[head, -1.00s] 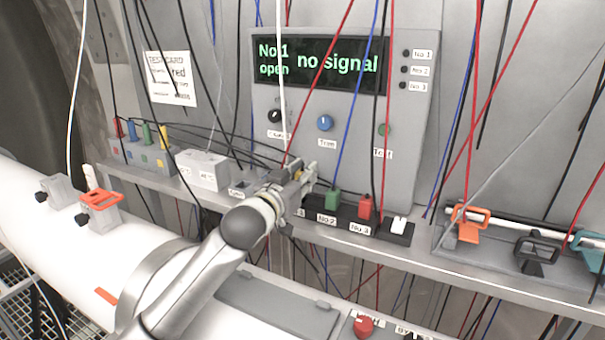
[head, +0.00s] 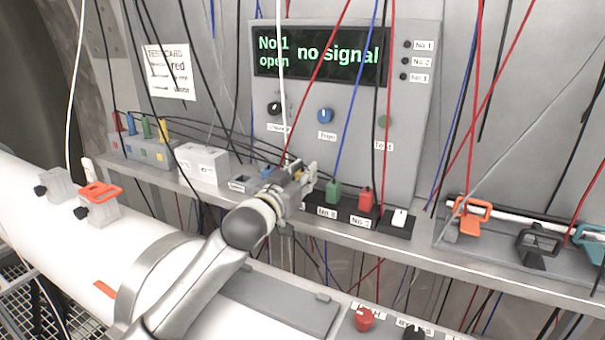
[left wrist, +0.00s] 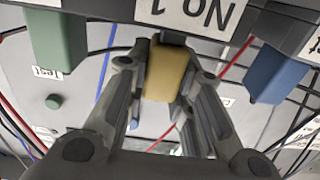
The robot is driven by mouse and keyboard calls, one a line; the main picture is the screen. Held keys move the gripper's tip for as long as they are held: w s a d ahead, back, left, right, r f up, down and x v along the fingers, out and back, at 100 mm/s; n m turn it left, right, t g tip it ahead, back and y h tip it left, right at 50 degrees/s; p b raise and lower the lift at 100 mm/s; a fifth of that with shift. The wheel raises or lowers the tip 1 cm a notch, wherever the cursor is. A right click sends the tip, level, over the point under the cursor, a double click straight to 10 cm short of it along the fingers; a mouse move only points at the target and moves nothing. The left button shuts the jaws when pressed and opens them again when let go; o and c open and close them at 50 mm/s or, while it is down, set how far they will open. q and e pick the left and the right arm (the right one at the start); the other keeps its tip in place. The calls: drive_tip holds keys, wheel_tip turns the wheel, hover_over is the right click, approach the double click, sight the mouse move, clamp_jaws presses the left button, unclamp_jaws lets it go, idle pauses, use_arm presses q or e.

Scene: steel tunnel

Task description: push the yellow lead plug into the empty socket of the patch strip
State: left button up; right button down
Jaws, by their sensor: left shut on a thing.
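My left gripper (head: 301,181) is shut on the yellow lead plug (left wrist: 163,74), at the left part of the black patch strip (head: 382,227). In the left wrist view the plug sits between the two fingers (left wrist: 163,62), its end close against the strip beside the "No 1" label (left wrist: 190,10). A short dark part shows at that end; I cannot tell how deep it sits. The socket is hidden. A green plug (head: 332,192) and a red plug (head: 365,200) stand in the strip to the right. My right gripper is not in view.
The display (head: 320,57) above reads "No 1 open, no signal". A blue plug (left wrist: 278,76) is near the gripper in the wrist view. Hanging cables cross the panel. A block with coloured plugs (head: 145,148) and a white box (head: 202,163) stand left on the ledge.

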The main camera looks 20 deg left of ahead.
use_arm(q)
drive_tip(key=shift+f, duration=0.6)
drive_tip(key=o, duration=1)
drive_tip(key=shift+s, duration=0.1)
drive_tip(key=s, duration=0.8)
drive_tip(key=s+a, duration=0.1)
drive_tip(key=s, duration=0.2)
drive_tip(key=shift+s, duration=0.4)
drive_tip(key=shift+r, duration=0.1)
